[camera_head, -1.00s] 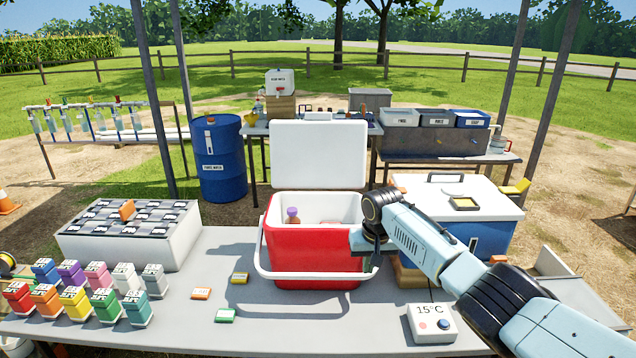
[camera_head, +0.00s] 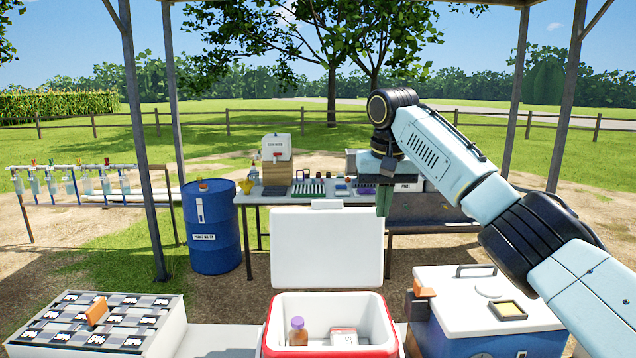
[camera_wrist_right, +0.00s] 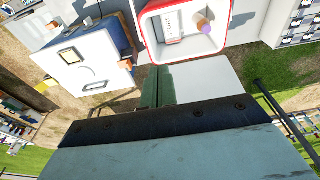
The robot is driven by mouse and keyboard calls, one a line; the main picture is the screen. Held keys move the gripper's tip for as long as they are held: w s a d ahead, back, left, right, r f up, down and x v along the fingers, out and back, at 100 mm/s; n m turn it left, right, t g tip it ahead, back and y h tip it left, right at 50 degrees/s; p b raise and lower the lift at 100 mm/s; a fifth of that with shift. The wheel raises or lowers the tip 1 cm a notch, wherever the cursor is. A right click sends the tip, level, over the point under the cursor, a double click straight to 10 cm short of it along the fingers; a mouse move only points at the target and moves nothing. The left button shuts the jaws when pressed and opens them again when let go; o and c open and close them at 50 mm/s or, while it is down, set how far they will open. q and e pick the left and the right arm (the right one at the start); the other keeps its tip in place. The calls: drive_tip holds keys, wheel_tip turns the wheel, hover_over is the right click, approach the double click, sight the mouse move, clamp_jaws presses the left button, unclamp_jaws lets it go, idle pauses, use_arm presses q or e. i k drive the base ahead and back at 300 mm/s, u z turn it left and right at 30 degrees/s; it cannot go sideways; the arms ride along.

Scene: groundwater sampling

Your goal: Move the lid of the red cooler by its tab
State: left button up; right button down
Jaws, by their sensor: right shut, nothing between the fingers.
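The red cooler (camera_head: 330,350) stands open at the bottom middle of the head view. Its white lid (camera_head: 326,248) stands upright behind it, with the tab (camera_head: 326,204) at the middle of its top edge. My right gripper (camera_head: 384,214) points down by the lid's top right corner, to the right of the tab. Its green fingers are shut and empty. In the right wrist view the fingers (camera_wrist_right: 157,88) overlap the lid (camera_wrist_right: 205,80); I cannot tell whether they touch it. The cooler (camera_wrist_right: 228,35) shows beyond. My left gripper is in neither view.
A bottle (camera_head: 298,332) and a white box (camera_head: 343,337) lie inside the cooler. A blue cooler with a white lid (camera_head: 478,290) stands to the right, a bottle rack (camera_head: 165,330) to the left. A back table (camera_head: 270,197) and blue drum (camera_head: 212,240) are behind.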

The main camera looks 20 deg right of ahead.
sight(327, 244)
drive_tip(key=i, duration=1.25)
